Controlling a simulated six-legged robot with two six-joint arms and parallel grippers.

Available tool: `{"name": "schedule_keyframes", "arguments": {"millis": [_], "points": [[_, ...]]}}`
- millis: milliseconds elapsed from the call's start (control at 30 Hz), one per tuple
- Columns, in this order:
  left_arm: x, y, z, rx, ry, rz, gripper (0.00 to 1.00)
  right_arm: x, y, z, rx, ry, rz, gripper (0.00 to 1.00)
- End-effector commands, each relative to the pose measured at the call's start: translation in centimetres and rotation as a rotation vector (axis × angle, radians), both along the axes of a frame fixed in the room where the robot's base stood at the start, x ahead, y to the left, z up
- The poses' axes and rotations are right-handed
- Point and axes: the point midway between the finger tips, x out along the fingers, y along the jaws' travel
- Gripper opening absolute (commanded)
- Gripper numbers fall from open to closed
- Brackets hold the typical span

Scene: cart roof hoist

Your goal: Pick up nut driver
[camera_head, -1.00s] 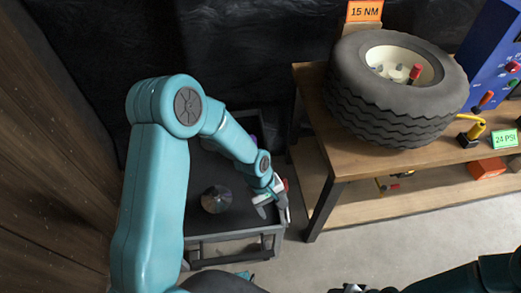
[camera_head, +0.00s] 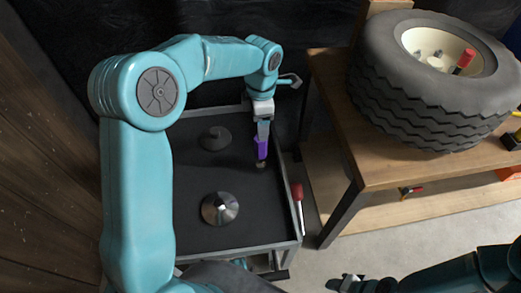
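A purple-handled tool (camera_head: 262,149), which may be the nut driver, stands roughly upright near the right side of the dark cart tray (camera_head: 235,185). My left gripper (camera_head: 263,138) points down right at the top of its handle. The fingers overlap the handle in this view, so I cannot tell whether they grip it. A red-handled tool (camera_head: 297,192) hangs along the cart's right edge, apart from the gripper. My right gripper (camera_head: 350,285) is low at the bottom edge, away from the cart, and its fingers are too dark and small to read.
A shiny cone (camera_head: 220,208) and a dark round piece (camera_head: 215,138) sit on the tray. A wooden bench (camera_head: 390,165) stands right of the cart, bearing a large tire (camera_head: 425,95) with a red-handled item (camera_head: 463,61) at its hub. Wooden boards (camera_head: 45,160) line the left.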

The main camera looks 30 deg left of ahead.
Motion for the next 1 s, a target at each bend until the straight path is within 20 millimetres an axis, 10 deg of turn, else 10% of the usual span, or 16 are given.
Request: {"name": "schedule_keyframes", "arguments": {"millis": [633,1000], "points": [[-0.3,0.1,-9.8,0.000,0.002,-0.001,0.68,0.0,0.0,-2.2,0.000,0.000,0.000,0.43],[-0.1,0.1,-10.8,0.000,-0.001,-0.002,0.65,0.0,0.0,-2.2,0.000,0.000,0.000,0.43]]}}
